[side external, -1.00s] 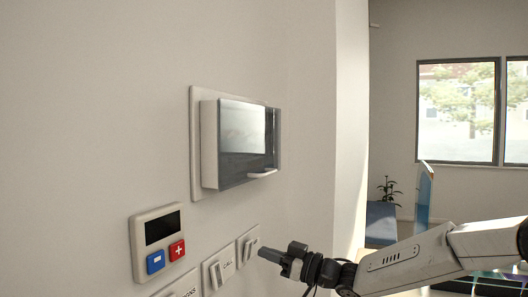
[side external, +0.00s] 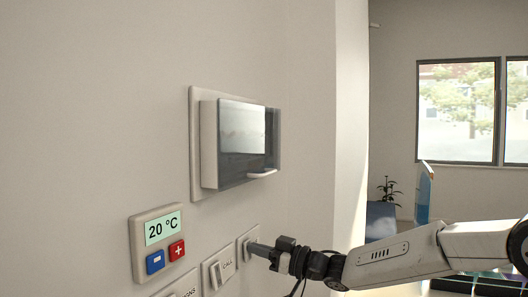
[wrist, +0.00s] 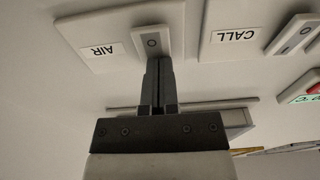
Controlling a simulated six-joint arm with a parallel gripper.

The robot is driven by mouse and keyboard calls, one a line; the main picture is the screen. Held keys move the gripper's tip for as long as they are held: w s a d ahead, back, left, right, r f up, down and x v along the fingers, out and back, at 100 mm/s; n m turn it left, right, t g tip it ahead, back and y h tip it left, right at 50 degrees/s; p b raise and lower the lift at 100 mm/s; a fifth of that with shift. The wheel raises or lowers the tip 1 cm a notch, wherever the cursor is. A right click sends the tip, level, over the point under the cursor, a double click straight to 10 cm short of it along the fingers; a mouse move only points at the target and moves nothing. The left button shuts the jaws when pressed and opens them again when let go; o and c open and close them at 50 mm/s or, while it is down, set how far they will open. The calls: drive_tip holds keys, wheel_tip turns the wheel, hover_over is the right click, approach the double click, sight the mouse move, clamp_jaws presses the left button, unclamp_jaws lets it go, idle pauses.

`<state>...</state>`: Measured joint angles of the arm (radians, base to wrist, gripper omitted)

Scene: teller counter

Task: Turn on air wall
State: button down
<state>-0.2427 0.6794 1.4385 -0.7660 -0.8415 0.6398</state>
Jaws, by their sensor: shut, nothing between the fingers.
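The AIR switch (wrist: 152,40) is a grey rocker on a white wall plate, shown upside down in the wrist view with its "AIR" label beside it. In the side view, its plate (side external: 241,240) is the farthest right of the row. My gripper (side external: 252,246) is shut and empty, its fingertips at the rocker and seemingly touching it. The closed fingers (wrist: 158,62) cover the rocker's near end in the wrist view. The thermostat (side external: 160,242) has a lit screen reading 20 °C, with a blue minus and a red plus button.
The CALL switch (side external: 218,268) sits just left of the AIR plate. A SIGNS switch (side external: 178,290) is partly cut off at the bottom edge. A wall box with a dark, glossy cover (side external: 240,142) projects above the switches. Free wall lies around them.

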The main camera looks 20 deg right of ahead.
drive_tip(key=shift+f, duration=0.1)
idle(0.3)
drive_tip(key=s+d+r, duration=0.2)
drive_tip(key=s+d, duration=0.7)
drive_tip(key=shift+s+d+r, duration=0.2)
drive_tip(key=shift+s+d, duration=0.15)
drive_tip(key=shift+d, duration=0.05)
idle(0.5)
drive_tip(key=s+d+f+m+g+h, duration=0.1)
drive_tip(key=s+d+f+m+h, duration=0.3)
drive_tip(key=d+f+h, duration=0.25)
drive_tip(key=s+d+f+m+g+h, duration=0.2)
drive_tip(key=s+d+f+m+h, duration=0.1)
drive_tip(key=d+f+h, duration=0.4)
drive_tip(key=s+d+f+m+g, duration=0.1)
drive_tip(key=s+f+g, duration=0.3)
drive_tip(key=s, duration=0.5)
drive_tip(key=s+d+f+m+g, duration=0.1)
drive_tip(key=s+f+g, duration=0.3)
drive_tip(key=s+f, duration=0.3)
drive_tip(key=s, duration=0.3)
